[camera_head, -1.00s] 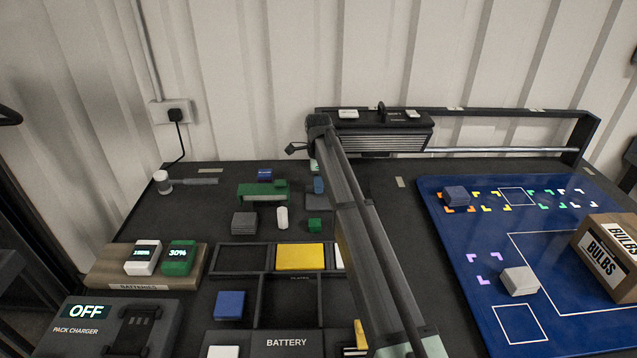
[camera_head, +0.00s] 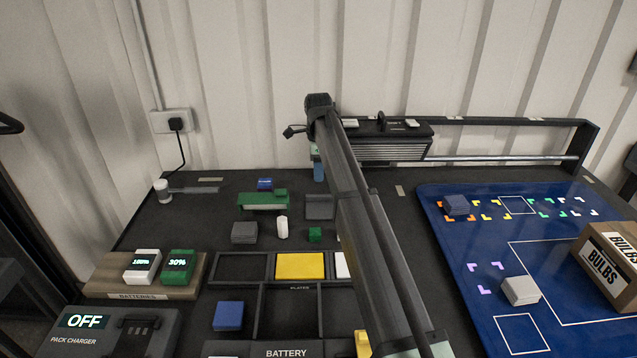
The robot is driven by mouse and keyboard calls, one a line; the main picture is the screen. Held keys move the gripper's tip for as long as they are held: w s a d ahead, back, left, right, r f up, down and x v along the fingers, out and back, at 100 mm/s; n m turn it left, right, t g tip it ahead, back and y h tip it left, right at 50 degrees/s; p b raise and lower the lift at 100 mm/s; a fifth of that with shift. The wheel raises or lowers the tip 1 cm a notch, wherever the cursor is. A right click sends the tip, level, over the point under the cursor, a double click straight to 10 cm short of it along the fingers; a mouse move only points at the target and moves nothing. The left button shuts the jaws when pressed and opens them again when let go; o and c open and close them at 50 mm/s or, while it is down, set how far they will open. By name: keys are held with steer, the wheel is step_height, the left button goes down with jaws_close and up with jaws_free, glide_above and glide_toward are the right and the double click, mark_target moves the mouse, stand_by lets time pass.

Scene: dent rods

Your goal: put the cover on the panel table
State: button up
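I cannot tell for sure which object is the cover. A green bracket-like piece (camera_head: 264,201) and a dark grey piece with a raised edge (camera_head: 319,207) lie on the black table, left of my arm. The blue marked panel (camera_head: 460,240) is on the right, with white outlines and coloured corner marks. My arm rises from the bottom right and folds at the back, hiding most of my gripper. A small pale green part and a blue piece (camera_head: 319,171) show just left of the arm; whether the blue piece is held is unclear.
A divided tray (camera_head: 240,267) with a yellow plate (camera_head: 300,266), a battery stand (camera_head: 130,288) and a charger (camera_head: 100,330) fill the left front. A rail frame (camera_head: 500,158) stands behind.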

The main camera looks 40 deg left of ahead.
steer(key=shift+r, duration=1.85)
